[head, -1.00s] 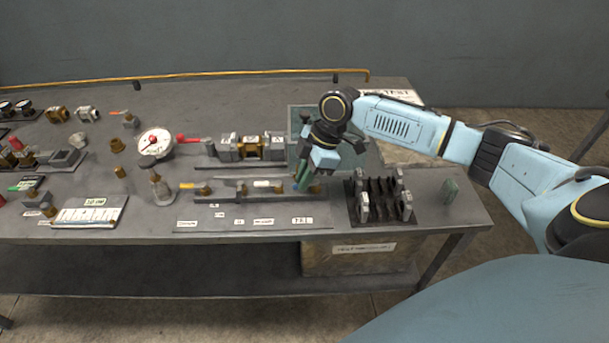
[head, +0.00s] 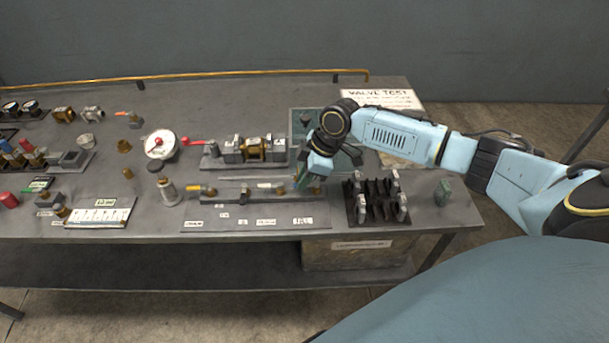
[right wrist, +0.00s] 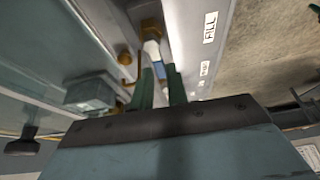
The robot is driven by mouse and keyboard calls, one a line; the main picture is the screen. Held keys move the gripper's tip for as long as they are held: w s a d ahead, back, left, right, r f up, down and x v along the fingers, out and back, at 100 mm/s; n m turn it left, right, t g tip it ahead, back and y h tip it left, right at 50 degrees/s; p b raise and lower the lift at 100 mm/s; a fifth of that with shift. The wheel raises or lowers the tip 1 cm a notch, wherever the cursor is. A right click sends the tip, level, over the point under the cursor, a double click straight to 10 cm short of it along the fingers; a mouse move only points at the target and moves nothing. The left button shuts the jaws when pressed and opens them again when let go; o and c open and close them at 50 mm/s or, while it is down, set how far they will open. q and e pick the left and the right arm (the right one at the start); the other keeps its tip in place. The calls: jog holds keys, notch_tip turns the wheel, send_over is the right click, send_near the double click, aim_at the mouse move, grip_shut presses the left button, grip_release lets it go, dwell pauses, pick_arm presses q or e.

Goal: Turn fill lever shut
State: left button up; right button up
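That label (head: 304,221) also shows in the head view, at the right end of the valve strip. In the head view my right gripper (head: 302,181) is low over the strip's right end and hides most of the lever. My left gripper is out of view.
A black rack (head: 376,219) stands just right of my gripper. Behind is a block with brass parts (head: 254,150) and a red lever. A yellow lever (head: 195,186) and a white lever (head: 268,185) sit left on the same strip. A gauge (head: 160,144) stands further left.

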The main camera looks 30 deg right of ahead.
jog(key=o, duration=0.3)
jog(key=shift+o, duration=0.2)
